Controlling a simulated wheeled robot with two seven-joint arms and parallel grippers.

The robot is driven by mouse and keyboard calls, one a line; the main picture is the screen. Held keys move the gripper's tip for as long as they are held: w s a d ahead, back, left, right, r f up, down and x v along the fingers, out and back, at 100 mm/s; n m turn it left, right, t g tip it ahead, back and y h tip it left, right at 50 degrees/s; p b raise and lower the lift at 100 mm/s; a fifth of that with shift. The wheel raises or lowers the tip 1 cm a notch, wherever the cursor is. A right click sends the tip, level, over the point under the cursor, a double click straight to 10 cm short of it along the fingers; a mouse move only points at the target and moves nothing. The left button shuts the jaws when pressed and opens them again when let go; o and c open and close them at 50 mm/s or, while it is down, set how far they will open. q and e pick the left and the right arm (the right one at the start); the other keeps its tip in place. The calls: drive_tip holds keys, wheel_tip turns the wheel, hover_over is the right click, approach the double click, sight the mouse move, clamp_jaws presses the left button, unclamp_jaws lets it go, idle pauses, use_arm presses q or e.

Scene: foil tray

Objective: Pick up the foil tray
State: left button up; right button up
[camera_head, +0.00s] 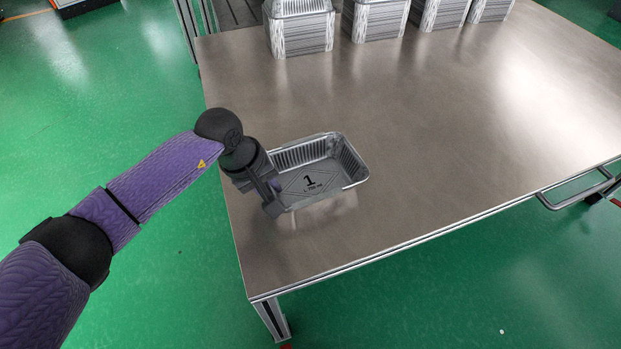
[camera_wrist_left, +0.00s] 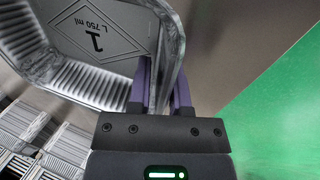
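The foil tray (camera_head: 350,158) is a silver rectangular tray with ribbed walls, marked with a black "1" inside a diamond. It is upright over the near left part of the table; whether its base touches the tabletop is unclear. My left gripper (camera_head: 275,198) is at the tray's left wall. In the left wrist view, the fingers of my left gripper (camera_wrist_left: 162,85) are on either side of the wall of the tray (camera_wrist_left: 104,43). The gap between them is narrow, and I cannot tell whether they press on the wall. My right gripper is not in view.
Several stacks of foil trays (camera_head: 300,32) stand along the far edge of the steel table (camera_head: 440,130). The tabletop right of the tray is clear. A metal handle (camera_head: 578,195) sticks out from the table's right front edge. The floor is green.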

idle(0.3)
use_arm(q)
clamp_jaws()
